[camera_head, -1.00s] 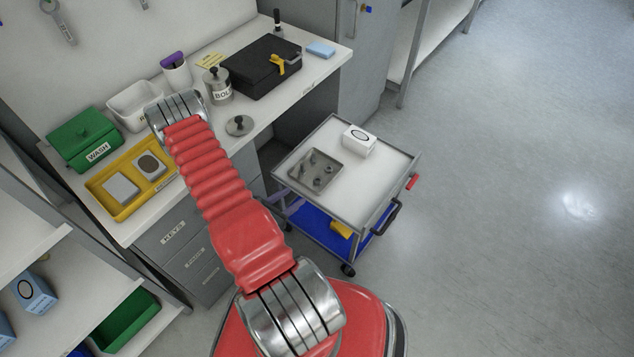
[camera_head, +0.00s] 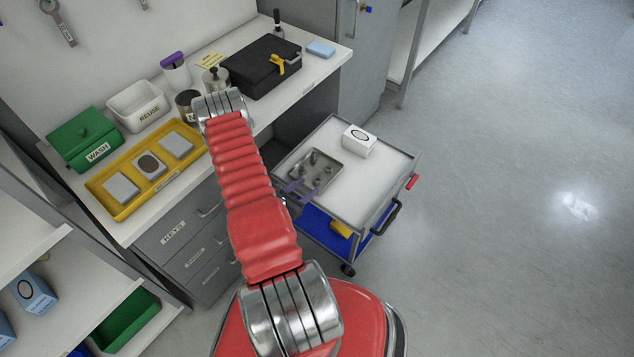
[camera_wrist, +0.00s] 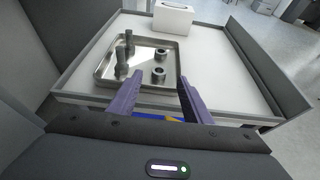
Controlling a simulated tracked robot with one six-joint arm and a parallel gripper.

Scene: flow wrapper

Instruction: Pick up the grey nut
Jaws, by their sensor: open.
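A metal tray (camera_wrist: 107,71) lies on the white top of a cart; it also shows in the head view (camera_head: 337,178). In the wrist view it holds two grey ring-shaped nuts, a farther one (camera_wrist: 161,54) and a nearer one (camera_wrist: 158,74). Two upright dark bolts, a nearer one (camera_wrist: 121,66) and a farther one (camera_wrist: 129,43), stand left of them. The two nuts look alike in colour. My gripper (camera_wrist: 157,92) is open and empty, its purple fingers at the tray's near edge, either side of the nearer nut in the picture. In the head view the fingers partly show beside the tray.
A white box (camera_head: 358,142) stands on the cart (camera_head: 375,195) behind the tray. The cart's right side is clear, with a raised rim. The workbench at left holds a yellow tray (camera_head: 127,207), a green bin (camera_head: 84,140), a white bin (camera_head: 138,106) and a black case (camera_head: 262,66).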

